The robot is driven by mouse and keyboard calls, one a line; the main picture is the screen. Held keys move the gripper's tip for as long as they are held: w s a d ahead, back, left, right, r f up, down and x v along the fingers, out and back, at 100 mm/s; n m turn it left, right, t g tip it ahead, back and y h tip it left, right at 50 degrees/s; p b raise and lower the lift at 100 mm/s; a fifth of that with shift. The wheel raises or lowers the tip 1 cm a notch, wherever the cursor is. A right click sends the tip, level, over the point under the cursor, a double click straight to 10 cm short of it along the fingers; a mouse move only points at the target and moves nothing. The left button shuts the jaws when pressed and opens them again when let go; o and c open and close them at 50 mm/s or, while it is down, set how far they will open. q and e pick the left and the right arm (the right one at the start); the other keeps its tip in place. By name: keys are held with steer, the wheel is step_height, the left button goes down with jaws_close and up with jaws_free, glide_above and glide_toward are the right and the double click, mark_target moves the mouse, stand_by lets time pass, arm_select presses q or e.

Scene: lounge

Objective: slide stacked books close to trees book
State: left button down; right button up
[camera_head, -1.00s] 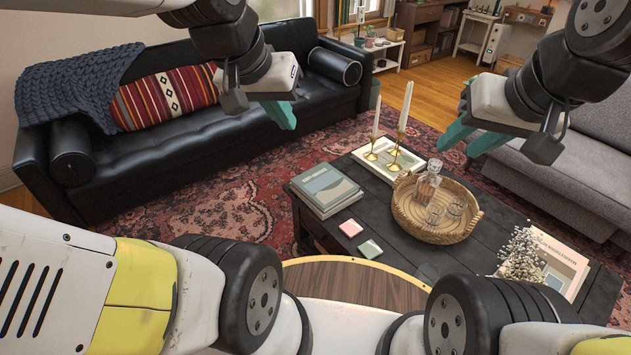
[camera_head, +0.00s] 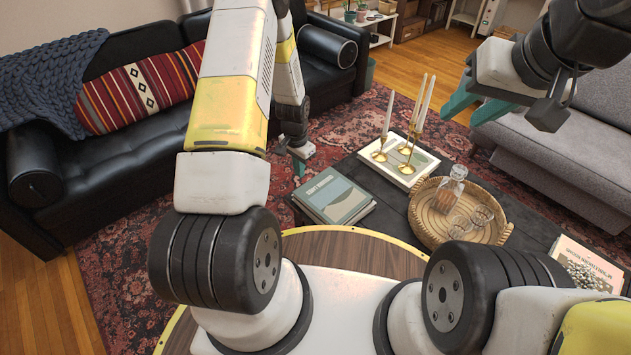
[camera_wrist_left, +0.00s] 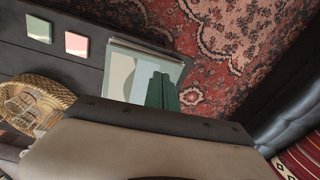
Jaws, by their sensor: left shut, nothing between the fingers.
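The stacked books (camera_head: 335,198), with a blue-grey cover on top, lie at the left end of the dark coffee table. The stack also shows in the left wrist view (camera_wrist_left: 118,78). My left gripper (camera_head: 299,168) is shut and empty at the stack's far left corner. In the wrist view its green fingers (camera_wrist_left: 162,92) overlap the cover's edge; I cannot tell if they touch. A pale open or flat book (camera_head: 427,162) lies under the brass candlesticks; I cannot read whether it is the trees book. My right gripper (camera_head: 475,102) is open and empty, high at the right.
A woven tray (camera_head: 425,232) with a decanter and glasses stands right of the books. Candlesticks (camera_head: 407,150) stand behind it. Another book (camera_head: 590,262) lies at the right. Pink (camera_wrist_left: 76,44) and green (camera_wrist_left: 39,29) coasters lie near the stack. A black sofa (camera_head: 90,195) stands at the left.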

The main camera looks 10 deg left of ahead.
arm_select(q)
step_height(320, 180, down, 12)
steer(key=s+m, duration=0.1)
steer(key=s, duration=0.2)
glide_above(305, 212)
steer(key=s+d, duration=0.2)
steer(key=s, duration=0.1)
steer(key=shift+g, duration=0.4)
steer(key=shift+f, duration=4.55)
